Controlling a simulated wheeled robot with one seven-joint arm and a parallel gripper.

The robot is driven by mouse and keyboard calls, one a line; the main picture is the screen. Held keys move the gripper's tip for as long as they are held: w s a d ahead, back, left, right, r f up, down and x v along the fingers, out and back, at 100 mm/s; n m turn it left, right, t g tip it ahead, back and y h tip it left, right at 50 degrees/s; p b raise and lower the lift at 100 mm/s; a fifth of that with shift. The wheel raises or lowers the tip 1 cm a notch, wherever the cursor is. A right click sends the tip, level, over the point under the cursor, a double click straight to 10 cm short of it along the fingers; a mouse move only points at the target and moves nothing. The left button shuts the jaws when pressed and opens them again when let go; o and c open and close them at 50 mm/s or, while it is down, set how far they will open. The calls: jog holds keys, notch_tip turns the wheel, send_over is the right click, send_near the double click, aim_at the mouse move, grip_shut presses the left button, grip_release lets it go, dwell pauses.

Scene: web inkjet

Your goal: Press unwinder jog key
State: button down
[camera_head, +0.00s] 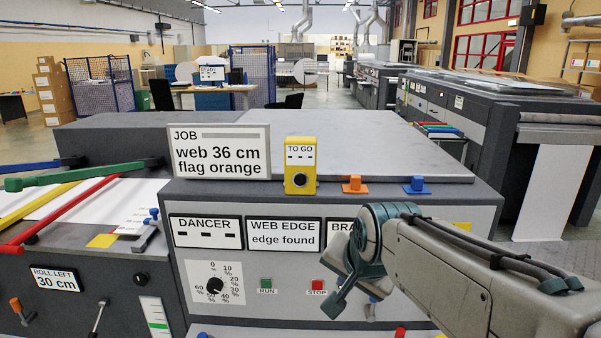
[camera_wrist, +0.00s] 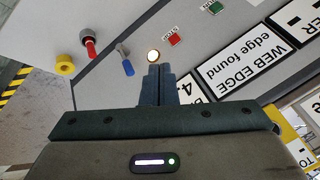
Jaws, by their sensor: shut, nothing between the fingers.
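My gripper (camera_head: 334,308) is in front of the grey machine panel, to the right of the red STOP key (camera_head: 317,286). In the wrist view its two fingers (camera_wrist: 157,70) are shut together and empty. A round lit key (camera_wrist: 153,56) with a white centre and orange rim shows right at the fingertips; I cannot tell whether they touch it. I see no readable label on it, so I cannot confirm it is the jog key. In the head view my gripper and arm hide that part of the panel. The green RUN key (camera_head: 266,284) is left of STOP.
The wrist view is turned over. Near the fingers are a blue lever (camera_wrist: 125,60), a red lever (camera_wrist: 89,48) and a yellow knob (camera_wrist: 64,65). The WEB EDGE display (camera_head: 284,234) reads "edge found". A job sign (camera_head: 219,152) and yellow TO GO counter (camera_head: 300,166) stand on top.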

jog(key=w+a+r+m+t+y+p, duration=0.1)
jog(key=w+a+r+m, duration=0.4)
jog(key=r, duration=0.6)
jog(key=w+a+t+y, duration=0.1)
jog(key=w+a, duration=0.1)
jog(key=a, duration=0.1)
jog(key=shift+t+p, duration=0.3)
jog(key=shift+w, duration=0.15)
jog(key=p, duration=0.2)
send_near(302, 184)
jog(key=shift+w+a+f, duration=0.45)
jog(key=shift+w+f, duration=0.05)
jog(key=shift+f, duration=0.3)
jog(key=shift+w+a+f, duration=0.4)
jog(key=shift+w+f, duration=0.05)
jog(key=shift+f, duration=0.35)
jog(key=shift+w+a+f, duration=0.45)
jog(key=shift+w+f, duration=0.05)
jog(key=shift+f, duration=0.3)
jog(key=shift+w, duration=0.1)
jog(key=shift+w, duration=0.3)
jog(key=shift+w, duration=0.45)
jog(key=shift+s, duration=0.85)
